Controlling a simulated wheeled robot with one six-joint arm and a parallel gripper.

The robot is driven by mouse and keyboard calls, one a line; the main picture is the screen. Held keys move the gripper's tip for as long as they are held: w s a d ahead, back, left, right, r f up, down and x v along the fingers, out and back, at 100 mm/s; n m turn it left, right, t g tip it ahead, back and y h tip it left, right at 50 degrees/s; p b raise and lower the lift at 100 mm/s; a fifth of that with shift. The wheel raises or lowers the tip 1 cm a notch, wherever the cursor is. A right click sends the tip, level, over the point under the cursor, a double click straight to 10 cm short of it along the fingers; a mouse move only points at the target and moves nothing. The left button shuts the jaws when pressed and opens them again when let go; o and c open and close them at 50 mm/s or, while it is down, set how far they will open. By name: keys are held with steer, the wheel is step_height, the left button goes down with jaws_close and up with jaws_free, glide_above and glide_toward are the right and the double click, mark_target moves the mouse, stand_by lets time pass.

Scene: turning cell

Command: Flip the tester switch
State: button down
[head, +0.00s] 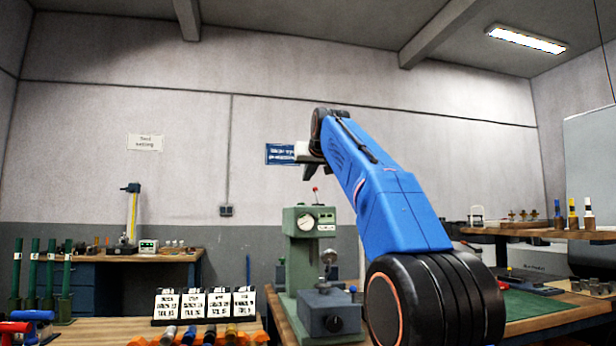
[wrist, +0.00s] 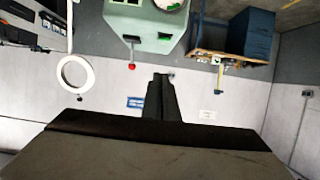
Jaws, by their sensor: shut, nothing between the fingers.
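The tester (head: 300,262) is a green machine with a round white dial on its upper front. Its switch (head: 315,190) is a thin lever with a red ball tip, standing up from the top. In the wrist view, which looks upside down, the switch (wrist: 131,66) hangs from the green body (wrist: 150,32). My gripper (head: 311,174) is above the tester, apart from the red tip. In the wrist view my gripper (wrist: 162,78) is shut and empty, with the red tip just to the left of its fingers.
A grey-blue block (head: 331,314) with a dark knob stands in front of the tester. Several label cards (head: 204,304) stand to its left. A bench (head: 160,256) is at the back left, and a shelf (head: 545,233) with bottles at the right.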

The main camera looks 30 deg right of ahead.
glide_above(301, 204)
steer(key=s, duration=0.2)
steer(key=shift+w+d+f, duration=0.1)
steer(key=shift+w+f, duration=0.05)
steer(key=shift+f, duration=0.5)
steer(key=shift+w+f, duration=0.1)
steer(key=shift+f, duration=0.5)
steer(key=shift+s+f, duration=0.25)
steer(key=shift+f, duration=0.15)
steer(key=shift+s+f, duration=0.1)
steer(key=shift+f, duration=1.4)
steer(key=shift+f, duration=0.1)
steer(key=shift+f, duration=0.2)
steer(key=shift+r, duration=0.1)
steer(key=shift+r, duration=0.7)
